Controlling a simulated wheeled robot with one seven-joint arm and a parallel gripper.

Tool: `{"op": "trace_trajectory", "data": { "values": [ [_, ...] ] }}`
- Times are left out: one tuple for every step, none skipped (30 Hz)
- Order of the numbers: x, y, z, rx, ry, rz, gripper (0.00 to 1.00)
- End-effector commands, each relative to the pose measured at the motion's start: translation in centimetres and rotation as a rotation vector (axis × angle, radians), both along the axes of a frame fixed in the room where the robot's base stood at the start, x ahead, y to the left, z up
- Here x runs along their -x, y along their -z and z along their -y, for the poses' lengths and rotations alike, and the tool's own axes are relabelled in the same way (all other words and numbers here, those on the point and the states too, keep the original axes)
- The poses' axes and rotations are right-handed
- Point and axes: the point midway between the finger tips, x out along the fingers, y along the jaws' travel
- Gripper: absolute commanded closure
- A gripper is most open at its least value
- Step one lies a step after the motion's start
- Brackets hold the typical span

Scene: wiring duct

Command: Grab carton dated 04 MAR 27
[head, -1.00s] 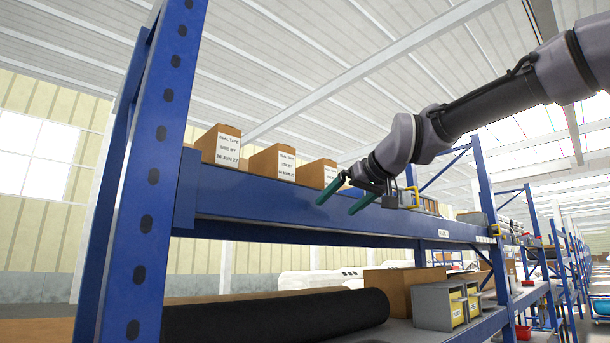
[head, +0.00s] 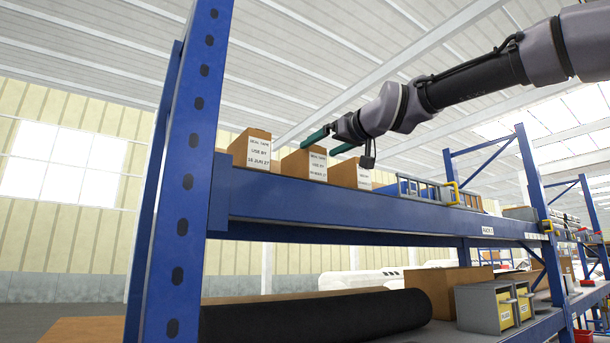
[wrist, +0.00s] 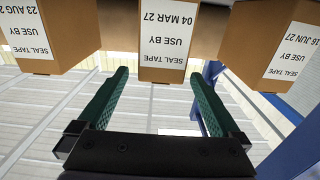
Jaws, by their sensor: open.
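The carton dated 04 MAR 27 (wrist: 168,45) is in the middle of the wrist view, upside down there. It is a brown box with a white SEAL TAPE label. In the head view it is the middle carton (head: 303,163) on the upper shelf, its date too small to read surely. My gripper (wrist: 163,75) is open and empty. Its two green fingers point at this carton, one towards each side, and appear short of it. In the head view my gripper (head: 319,147) is at about the height of the carton's top.
A carton dated 16 JUN 27 (wrist: 291,50) and one dated 23 AUG (wrist: 28,35) flank it with gaps between. The blue shelf beam (head: 350,208) runs below the cartons. A blue upright (head: 185,180) stands at the left. Space above the cartons looks clear.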

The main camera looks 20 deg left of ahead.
Motion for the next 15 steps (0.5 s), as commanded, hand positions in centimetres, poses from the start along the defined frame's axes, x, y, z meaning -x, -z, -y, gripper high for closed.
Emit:
{"op": "trace_trajectory", "data": {
  "values": [
    [-0.7,0.2,-0.8,0.002,0.000,-0.002,0.00],
    [-1.0,0.2,-1.2,0.002,0.001,-0.002,0.00],
    [-1.4,0.2,-1.6,0.002,0.001,-0.002,0.00],
    [-1.7,0.1,-2.0,0.002,0.001,-0.002,0.00],
    [-1.9,0.1,-2.2,0.002,0.001,-0.001,0.00],
    [-2.2,0.1,-2.5,0.002,0.001,-0.002,0.00],
    [-2.4,0.1,-2.7,0.002,0.001,-0.001,0.00],
    [-2.5,0.1,-2.8,0.002,0.001,-0.001,0.00],
    [-2.6,0.1,-3.0,0.002,0.001,-0.001,0.00],
    [-2.7,0.0,-3.1,0.002,0.001,-0.001,0.00],
    [-2.8,0.0,-3.3,0.002,0.001,-0.001,0.00],
    [-3.1,0.0,-3.7,0.002,0.001,-0.001,0.00],
    [-3.4,-0.1,-4.1,0.002,0.001,-0.002,0.00],
    [-3.6,-0.1,-4.5,0.003,0.001,-0.001,0.00],
    [-4.0,-0.2,-5.1,0.002,0.000,-0.002,0.00]
  ]
}}
